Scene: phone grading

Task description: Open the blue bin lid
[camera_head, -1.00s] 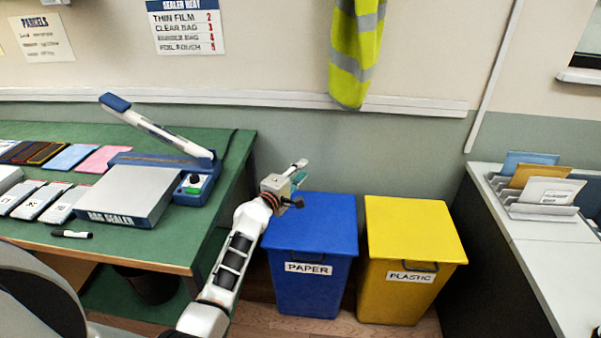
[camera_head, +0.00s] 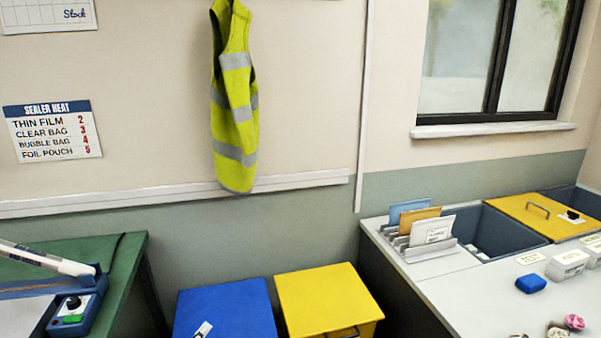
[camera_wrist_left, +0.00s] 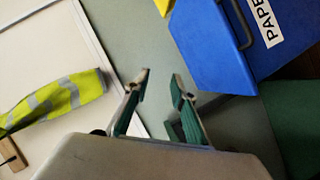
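The blue bin (camera_head: 228,308) stands at the bottom of the head view, its flat lid shut and its lower part cut off. In the left wrist view the blue bin (camera_wrist_left: 205,50) is at the upper right, with a dark handle (camera_wrist_left: 240,25) and a PAPER label (camera_wrist_left: 268,20). Only a small pale tip of my left gripper (camera_head: 203,329) shows in the head view, in front of the blue lid. In the wrist view my left gripper (camera_wrist_left: 161,82) has its fingers apart with nothing between them; the bin is beyond them. My right gripper is not in view.
A yellow bin (camera_head: 325,298) stands right of the blue one. The green table with the bag sealer (camera_head: 75,310) is at the left. A grey counter (camera_head: 455,285) with envelopes (camera_head: 415,222) is at the right. A yellow vest (camera_head: 235,100) hangs above.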

